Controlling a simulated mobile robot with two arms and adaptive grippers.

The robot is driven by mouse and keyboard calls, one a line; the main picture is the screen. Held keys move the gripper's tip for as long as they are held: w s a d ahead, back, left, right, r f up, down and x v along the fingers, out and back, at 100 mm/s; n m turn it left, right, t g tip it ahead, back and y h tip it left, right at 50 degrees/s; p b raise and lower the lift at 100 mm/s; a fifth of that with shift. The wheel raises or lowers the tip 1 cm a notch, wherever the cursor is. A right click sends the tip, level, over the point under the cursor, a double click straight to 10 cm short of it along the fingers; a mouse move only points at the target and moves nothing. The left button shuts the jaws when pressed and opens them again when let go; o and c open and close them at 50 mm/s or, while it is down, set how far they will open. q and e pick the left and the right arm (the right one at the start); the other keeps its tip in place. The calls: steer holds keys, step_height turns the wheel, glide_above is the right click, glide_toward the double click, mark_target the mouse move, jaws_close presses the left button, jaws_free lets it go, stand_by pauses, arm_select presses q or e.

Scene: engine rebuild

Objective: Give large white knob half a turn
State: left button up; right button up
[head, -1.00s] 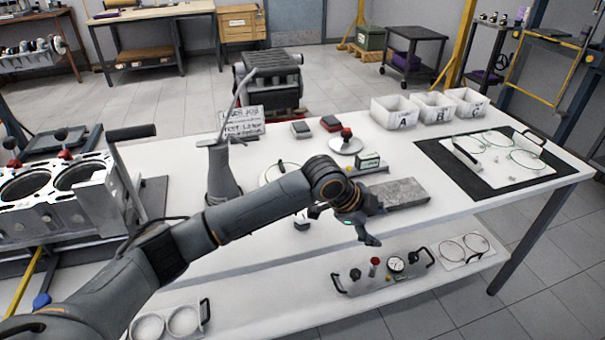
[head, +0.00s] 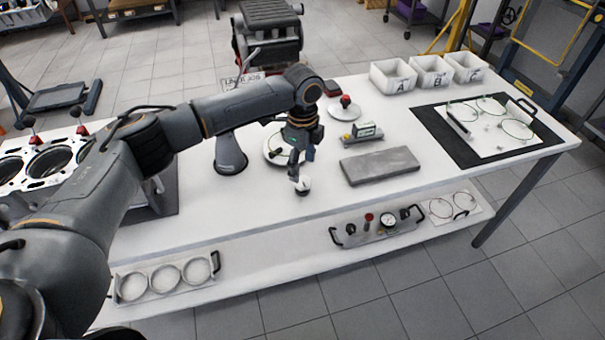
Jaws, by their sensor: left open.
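A small white knob-like part (head: 303,187) shows near the front edge of the white table, just below my left gripper; I take it for the large white knob. My left gripper (head: 299,176) points down over it, with its fingers open. The fingertips are at or just above the top of the knob, and I cannot tell whether they touch it. The fingers partly hide its upper side. My right gripper is not in view.
A grey slab (head: 380,166) lies right of the knob, with a small green-and-white meter (head: 363,133) behind it. A round white plate (head: 277,150) is behind my gripper. White bins (head: 430,72) stand at the back. The table front left of the knob is clear.

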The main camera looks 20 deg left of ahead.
mark_target(303, 181)
arm_select(q)
step_height(303, 181, down, 5)
steer(key=shift+f, duration=0.1)
stand_by(0.3)
